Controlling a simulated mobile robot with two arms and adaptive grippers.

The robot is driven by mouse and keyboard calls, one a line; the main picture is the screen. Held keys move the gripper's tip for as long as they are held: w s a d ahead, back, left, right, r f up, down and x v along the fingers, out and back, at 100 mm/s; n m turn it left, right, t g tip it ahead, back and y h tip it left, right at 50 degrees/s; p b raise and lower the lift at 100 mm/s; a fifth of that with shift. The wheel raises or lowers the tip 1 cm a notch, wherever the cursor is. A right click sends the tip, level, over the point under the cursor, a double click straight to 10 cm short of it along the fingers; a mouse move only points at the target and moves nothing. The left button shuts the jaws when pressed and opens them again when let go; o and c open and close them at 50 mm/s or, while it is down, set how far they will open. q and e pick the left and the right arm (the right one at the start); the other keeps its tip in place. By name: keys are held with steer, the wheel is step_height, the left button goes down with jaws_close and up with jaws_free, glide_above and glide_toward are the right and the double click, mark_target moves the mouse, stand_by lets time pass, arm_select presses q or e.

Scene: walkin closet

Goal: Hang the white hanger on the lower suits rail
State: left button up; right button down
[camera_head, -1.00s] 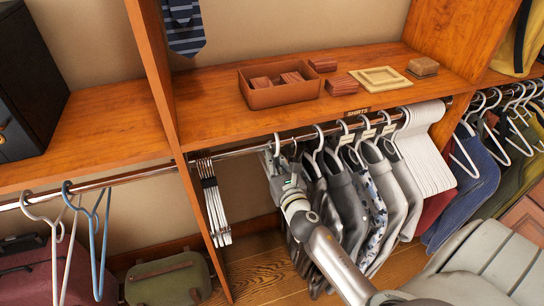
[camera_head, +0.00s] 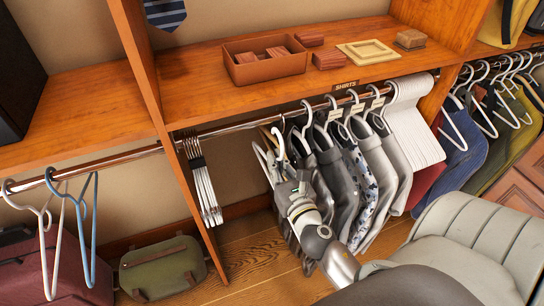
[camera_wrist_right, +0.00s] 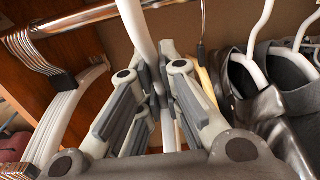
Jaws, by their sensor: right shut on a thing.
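My right gripper (camera_head: 288,184) is shut on the white hanger (camera_head: 278,143), in front of the shirts. The hook shows above the fingers, its top just below and in front of the rail (camera_head: 232,128) in the head view. In the right wrist view the white hanger (camera_wrist_right: 136,28) rises between my right gripper's fingers (camera_wrist_right: 153,85) and crosses in front of the rail (camera_wrist_right: 84,22). Its lower part is mostly hidden by the gripper. The rail here carries a "SHIRTS" label (camera_head: 345,86); I see no suits label. My left gripper is not in view.
Several shirts on hangers (camera_head: 340,185) hang close right of the gripper. A bunch of white hangers (camera_head: 203,185) hangs left, by the wooden divider (camera_head: 160,110). Blue (camera_head: 83,225) and white hangers hang further left. A green bag (camera_head: 162,267) lies below.

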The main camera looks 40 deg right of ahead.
steer(key=b+v, duration=0.1)
steer(key=v, duration=0.3)
steer(key=shift+s+f+b, duration=0.15)
steer(key=shift+s+b, duration=0.05)
steer(key=shift+b, duration=0.15)
steer(key=b+v, duration=0.4)
steer(key=v, duration=0.2)
steer(key=shift+f, duration=0.1)
steer(key=shift+r+b+v, duration=0.2)
steer(key=shift+b+v, duration=0.15)
steer(key=shift+v, duration=1.2)
